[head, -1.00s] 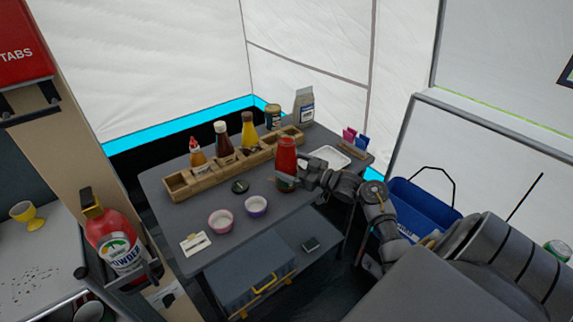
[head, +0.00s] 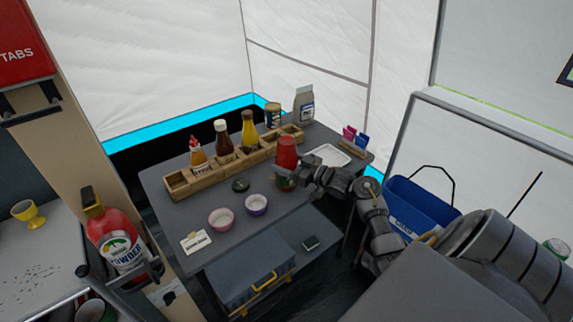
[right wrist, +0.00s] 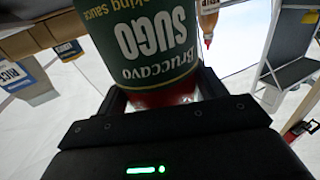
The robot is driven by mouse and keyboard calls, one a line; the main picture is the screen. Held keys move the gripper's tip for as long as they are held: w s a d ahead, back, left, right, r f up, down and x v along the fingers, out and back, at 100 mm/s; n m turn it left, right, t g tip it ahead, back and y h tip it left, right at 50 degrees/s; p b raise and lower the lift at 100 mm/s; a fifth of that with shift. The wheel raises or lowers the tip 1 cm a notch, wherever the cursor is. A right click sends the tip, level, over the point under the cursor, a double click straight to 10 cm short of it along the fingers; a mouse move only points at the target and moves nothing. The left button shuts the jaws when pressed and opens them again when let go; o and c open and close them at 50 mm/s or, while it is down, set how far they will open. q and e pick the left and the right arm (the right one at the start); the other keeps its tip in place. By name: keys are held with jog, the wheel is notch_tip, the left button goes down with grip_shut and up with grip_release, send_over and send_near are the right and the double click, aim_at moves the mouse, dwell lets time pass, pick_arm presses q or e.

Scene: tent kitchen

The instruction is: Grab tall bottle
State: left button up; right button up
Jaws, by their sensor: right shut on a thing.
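The tall bottle (head: 286,153) is red with a dark green label and stands upright at the right part of the grey table. In the right wrist view its label reads "Bruccavo SUGO" (right wrist: 155,45), upside down, and fills the space between the fingers. My right gripper (head: 291,180) comes from the right and is shut on the lower part of the bottle. I cannot tell whether the bottle's base touches the table. My left gripper is not in view.
A wooden rack (head: 210,172) with several sauce bottles runs behind the bottle. A pink bowl (head: 221,219), a purple bowl (head: 257,205) and a dark round item (head: 240,185) lie to the left. A white tray (head: 327,156) is at the right.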

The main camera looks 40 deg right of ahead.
aim_at(295, 156)
jog(key=shift+c, duration=1.2)
jog(key=shift+d+r, duration=0.1)
jog(key=shift+r, duration=0.05)
jog(key=shift+r, duration=0.15)
jog(key=shift+r, duration=1.25)
jog(key=shift+s+r, duration=0.1)
jog(key=shift+r, duration=0.25)
jog(key=s+a+r, duration=0.7)
jog(key=s+r, duration=0.2)
jog(key=s, duration=0.2)
jog(key=shift+a+r, duration=0.2)
jog(key=shift+a, duration=0.2)
jog(key=shift+s, duration=0.2)
